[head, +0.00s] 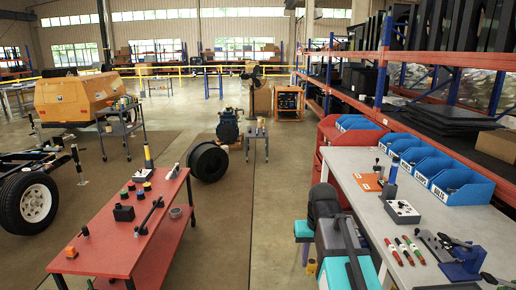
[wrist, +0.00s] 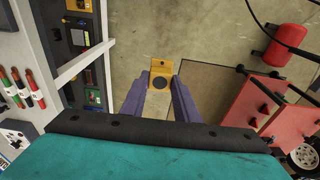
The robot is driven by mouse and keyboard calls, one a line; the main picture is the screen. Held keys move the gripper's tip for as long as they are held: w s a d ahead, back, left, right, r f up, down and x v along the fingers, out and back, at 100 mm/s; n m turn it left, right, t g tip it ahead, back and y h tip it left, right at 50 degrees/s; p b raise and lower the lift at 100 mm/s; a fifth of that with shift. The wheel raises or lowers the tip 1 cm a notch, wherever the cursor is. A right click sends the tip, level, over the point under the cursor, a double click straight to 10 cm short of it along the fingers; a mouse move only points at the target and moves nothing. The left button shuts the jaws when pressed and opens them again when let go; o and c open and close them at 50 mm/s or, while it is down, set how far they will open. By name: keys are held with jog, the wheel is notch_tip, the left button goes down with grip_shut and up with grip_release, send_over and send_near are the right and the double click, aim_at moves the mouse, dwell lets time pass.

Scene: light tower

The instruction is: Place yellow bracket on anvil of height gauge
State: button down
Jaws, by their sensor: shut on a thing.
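My gripper (wrist: 160,92) shows in the wrist view with its two purple fingers closed on the yellow bracket (wrist: 161,68). The bracket has a dark round opening and an upright plate with a small hole. It is held over open floor between the grey bench (head: 345,165) and the red table (head: 110,258). I cannot tell for sure which bench device is the height gauge; a small dark device stands on an orange plate (head: 364,182) on the grey bench.
The red table carries dark blocks and small parts. Floor between them is clear.

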jog(key=shift+f, duration=0.1)
jog(key=s+f, duration=0.4)
jog(key=f, duration=1)
jog(key=shift+f, duration=0.35)
jog(key=shift+w, duration=0.1)
